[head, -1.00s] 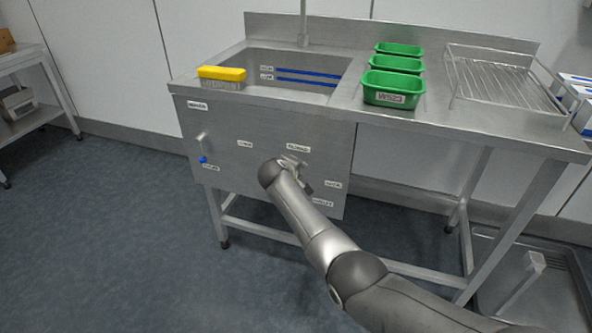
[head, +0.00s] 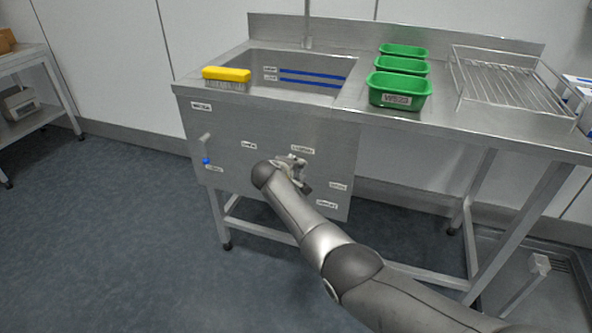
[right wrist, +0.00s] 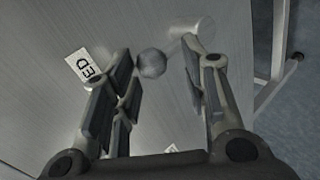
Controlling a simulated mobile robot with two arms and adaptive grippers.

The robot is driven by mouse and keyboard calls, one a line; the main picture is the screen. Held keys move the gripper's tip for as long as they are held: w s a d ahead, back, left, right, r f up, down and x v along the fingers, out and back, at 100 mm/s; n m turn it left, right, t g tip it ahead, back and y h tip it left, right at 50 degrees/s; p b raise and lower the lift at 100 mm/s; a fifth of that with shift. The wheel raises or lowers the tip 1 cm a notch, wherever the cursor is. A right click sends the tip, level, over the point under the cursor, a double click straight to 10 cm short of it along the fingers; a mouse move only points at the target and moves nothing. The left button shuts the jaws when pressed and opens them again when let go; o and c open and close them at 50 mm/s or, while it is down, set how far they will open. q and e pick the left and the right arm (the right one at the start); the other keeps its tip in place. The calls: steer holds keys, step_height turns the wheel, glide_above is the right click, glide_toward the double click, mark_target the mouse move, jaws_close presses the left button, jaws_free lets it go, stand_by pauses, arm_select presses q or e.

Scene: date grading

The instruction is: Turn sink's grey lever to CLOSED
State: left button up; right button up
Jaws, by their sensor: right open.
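The grey lever shows in the right wrist view as a round grey hub (right wrist: 152,63) with a pale cylindrical handle (right wrist: 194,36) reaching up and right. It is on the sink's front panel (head: 225,125). My right gripper (right wrist: 160,58) is open at the panel, with the hub in the gap between its fingers and the handle near the right fingertip. I cannot tell whether a finger touches it. A label ending in "ED" (right wrist: 83,67) lies left of the fingers. In the head view my right gripper (head: 293,170) and wrist hide most of the lever. My left gripper is not in view.
A second handle with a blue part (head: 206,150) is at the panel's left. A yellow brush (head: 227,75) lies on the sink's front edge. Green bins (head: 399,90) and a wire rack (head: 510,80) stand on the counter. Floor is free at left.

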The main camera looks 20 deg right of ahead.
steer(key=shift+d, duration=0.2)
steer(key=v, duration=1.2)
steer(key=shift+s, duration=0.1)
stand_by(0.5)
